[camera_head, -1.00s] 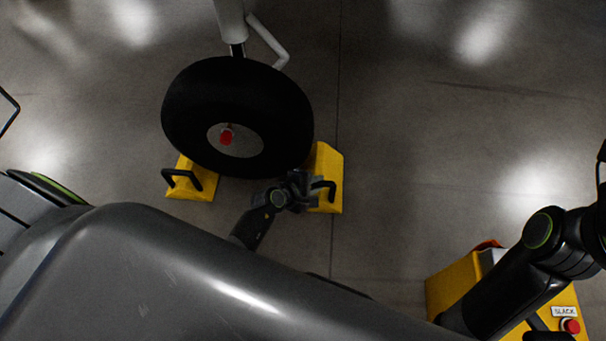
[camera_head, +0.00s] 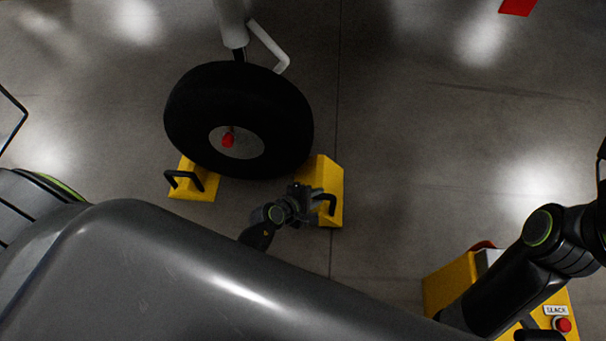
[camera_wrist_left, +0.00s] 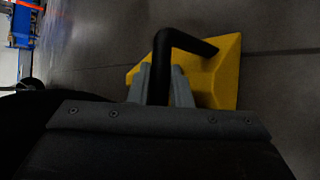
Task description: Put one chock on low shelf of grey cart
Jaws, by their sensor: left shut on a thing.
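A yellow chock (camera_head: 327,172) with a black handle is at the right side of the black wheel (camera_head: 190,115). My left gripper (camera_head: 318,200) is shut on this chock's handle. In the left wrist view the handle (camera_wrist_left: 188,42) passes between the two grey fingers of my left gripper (camera_wrist_left: 160,88), with the yellow chock body (camera_wrist_left: 222,75) beyond. I cannot tell whether the chock is clear of the floor. A second yellow chock (camera_head: 207,188) stands at the wheel's left side. My right arm shows at the right, its gripper out of view. I cannot identify the grey cart.
A yellow box (camera_head: 440,288) with a red button stands at the lower right, partly behind my right arm. A red object (camera_head: 517,6) lies at the top edge. A black frame (camera_head: 17,103) shows at the left edge. The floor to the wheel's right is open.

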